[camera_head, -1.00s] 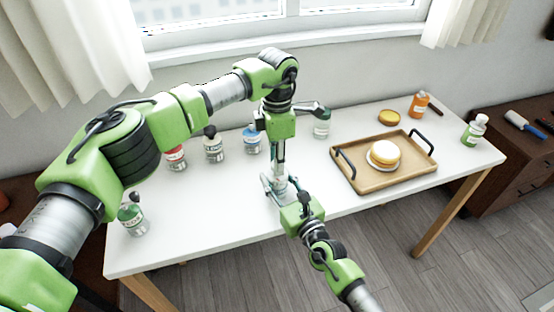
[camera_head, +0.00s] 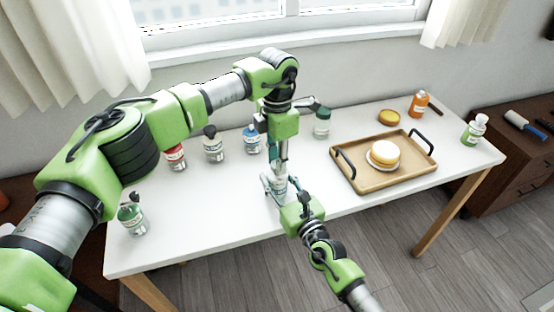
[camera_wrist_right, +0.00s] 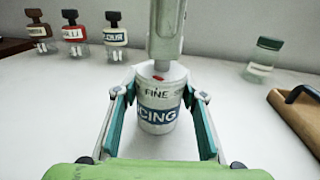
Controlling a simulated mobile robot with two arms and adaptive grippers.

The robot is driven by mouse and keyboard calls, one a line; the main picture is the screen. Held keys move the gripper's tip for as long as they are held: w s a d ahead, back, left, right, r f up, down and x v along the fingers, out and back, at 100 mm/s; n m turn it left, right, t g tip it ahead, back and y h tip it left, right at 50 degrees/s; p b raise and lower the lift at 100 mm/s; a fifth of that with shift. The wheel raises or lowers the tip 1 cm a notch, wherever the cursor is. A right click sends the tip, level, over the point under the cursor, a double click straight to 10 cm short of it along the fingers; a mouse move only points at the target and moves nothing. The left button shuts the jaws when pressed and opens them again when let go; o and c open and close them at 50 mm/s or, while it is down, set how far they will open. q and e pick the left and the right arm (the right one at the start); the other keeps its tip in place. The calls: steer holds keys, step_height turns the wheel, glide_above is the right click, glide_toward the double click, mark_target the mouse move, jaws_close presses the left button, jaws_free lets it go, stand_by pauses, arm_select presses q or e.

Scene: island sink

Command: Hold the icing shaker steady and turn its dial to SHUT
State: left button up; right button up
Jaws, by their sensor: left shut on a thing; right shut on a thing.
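The icing shaker (camera_wrist_right: 158,106) stands upright on the white table in the right wrist view, with "FINE" and "CING" readable on its side and a small red mark near its top. My right gripper (camera_wrist_right: 159,112) is shut on its body, one finger on each side. My left gripper (camera_wrist_right: 166,50) comes down from above onto the shaker's top and is shut on the dial, which it mostly hides. In the head view the shaker (camera_head: 280,185) shows only in part between my left gripper (camera_head: 281,165) and my right gripper (camera_head: 279,188). I cannot read the dial's setting.
Several shakers stand around: red (camera_head: 175,157), dark-topped (camera_head: 213,145), blue (camera_head: 252,140), green-topped (camera_head: 322,124), and one at front left (camera_head: 132,215). A wooden tray (camera_head: 350,172) with a cake (camera_head: 384,153) is at right. The table's front middle is clear.

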arm_select(q)
steer(key=o, duration=1.1)
step_height(320, 180, up, 12)
arm_select(e)
steer(key=o, duration=1.3)
steer(key=shift+s, duration=0.1)
